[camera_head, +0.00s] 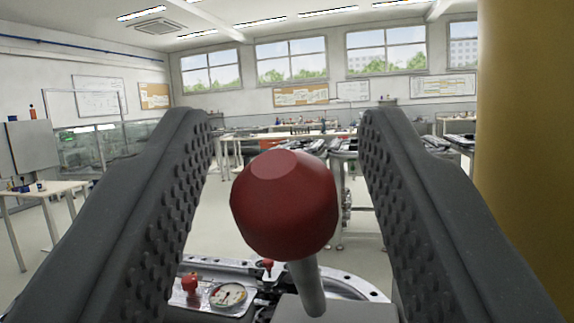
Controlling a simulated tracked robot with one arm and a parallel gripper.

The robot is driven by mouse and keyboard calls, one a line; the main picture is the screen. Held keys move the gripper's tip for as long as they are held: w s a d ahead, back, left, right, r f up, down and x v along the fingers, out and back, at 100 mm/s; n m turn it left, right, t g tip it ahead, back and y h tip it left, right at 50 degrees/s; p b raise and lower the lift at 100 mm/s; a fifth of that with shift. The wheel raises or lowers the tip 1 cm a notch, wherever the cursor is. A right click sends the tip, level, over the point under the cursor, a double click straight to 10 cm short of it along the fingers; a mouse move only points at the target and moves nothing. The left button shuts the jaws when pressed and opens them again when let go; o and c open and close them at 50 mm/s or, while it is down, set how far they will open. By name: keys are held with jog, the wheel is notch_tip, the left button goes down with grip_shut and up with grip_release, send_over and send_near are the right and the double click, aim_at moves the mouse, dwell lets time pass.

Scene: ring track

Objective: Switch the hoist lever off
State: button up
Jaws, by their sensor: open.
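The hoist lever has a large red knob (285,203) on a grey metal shaft (307,287). The shaft leans, with the knob up and to the left of its foot. The foot enters a grey housing (345,308) at the bottom of the view. My gripper (287,135) is open, one dark studded finger on each side of the knob. Gaps show between the knob and both fingers, so they appear not to touch it.
Below, a curved panel carries a round gauge (228,295) and a small red knob (190,284). A thick yellow-brown column (522,130) stands close on the right. Workbenches fill the room behind. A small table (42,189) stands at left.

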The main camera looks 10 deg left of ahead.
aim_at(288, 153)
notch_tip(288, 153, up, 3)
jog(key=shift+f+b, duration=0.15)
jog(key=shift+b, duration=0.15)
jog(key=shift+s+d+r, duration=0.1)
jog(key=shift+r, duration=0.2)
jog(key=s+d+b, duration=0.3)
jog(key=s+d, duration=0.1)
jog(key=s, duration=0.2)
jog(key=s+d+r+b, duration=0.1)
jog(key=s+d+b, duration=0.2)
jog(key=s, duration=0.4)
jog(key=shift+d, duration=0.75)
jog(key=shift+s+r, duration=0.1)
jog(key=shift+r, duration=0.05)
